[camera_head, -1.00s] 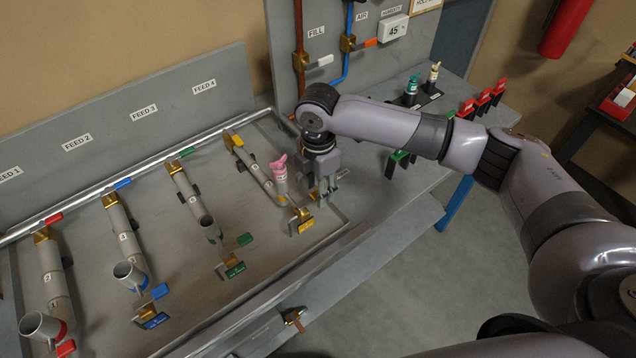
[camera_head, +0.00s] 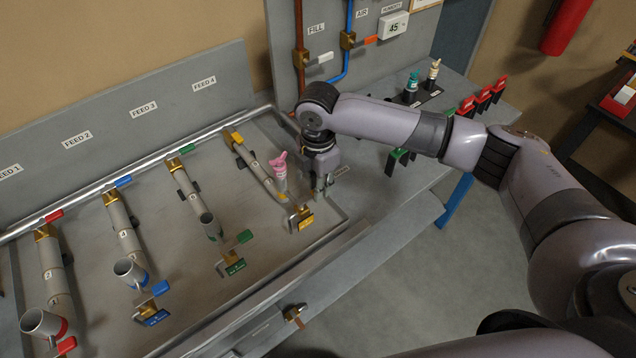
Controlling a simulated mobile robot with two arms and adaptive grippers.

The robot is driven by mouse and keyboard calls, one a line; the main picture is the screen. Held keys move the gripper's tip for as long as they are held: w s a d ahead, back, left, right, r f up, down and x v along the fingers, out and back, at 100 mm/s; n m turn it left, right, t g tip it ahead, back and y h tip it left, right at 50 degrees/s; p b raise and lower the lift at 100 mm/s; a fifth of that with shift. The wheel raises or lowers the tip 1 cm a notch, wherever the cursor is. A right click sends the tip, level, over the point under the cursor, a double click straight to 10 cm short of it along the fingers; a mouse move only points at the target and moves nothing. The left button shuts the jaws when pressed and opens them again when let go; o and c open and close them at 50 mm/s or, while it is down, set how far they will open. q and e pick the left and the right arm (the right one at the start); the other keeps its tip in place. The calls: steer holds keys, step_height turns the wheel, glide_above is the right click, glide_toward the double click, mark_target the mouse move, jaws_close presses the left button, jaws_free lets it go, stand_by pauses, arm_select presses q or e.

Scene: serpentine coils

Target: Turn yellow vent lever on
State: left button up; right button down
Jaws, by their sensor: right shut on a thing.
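The yellow vent valve (camera_head: 299,217) sits at the near end of the FEED 4 pipe, with a yellow tag on it. My right gripper (camera_head: 322,194) points down just behind and right of this valve. Its fingers are shut on the yellow vent lever, which they hide almost fully, so its angle cannot be told. A pink fitting (camera_head: 280,170) stands on the pipe's end, left of the gripper. My left gripper is not in view.
The green vent lever (camera_head: 244,236) and blue vent lever (camera_head: 160,287) lie to the left by their own valves. A yellow feed lever (camera_head: 233,136) is at the back of the FEED 4 pipe.

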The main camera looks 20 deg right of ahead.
steer(key=shift+s+d+r+m+p, duration=0.15)
steer(key=shift+s+m+p, duration=0.3)
steer(key=shift+m+p, duration=0.6)
steer(key=shift+s+a+m, duration=0.5)
steer(key=shift+s+m, duration=0.35)
steer(key=shift+m, duration=1.8)
steer(key=shift+s+a+m, duration=0.55)
steer(key=shift+s+m, duration=0.3)
steer(key=shift+m, duration=1.8)
steer(key=shift+s+a+m, duration=0.5)
steer(key=shift+s+m, duration=0.35)
steer(key=shift+m, duration=1.8)
steer(key=c, duration=1.5)
jaws_free()
step_height(320, 180, up, 12)
steer(key=shift+f, duration=0.1)
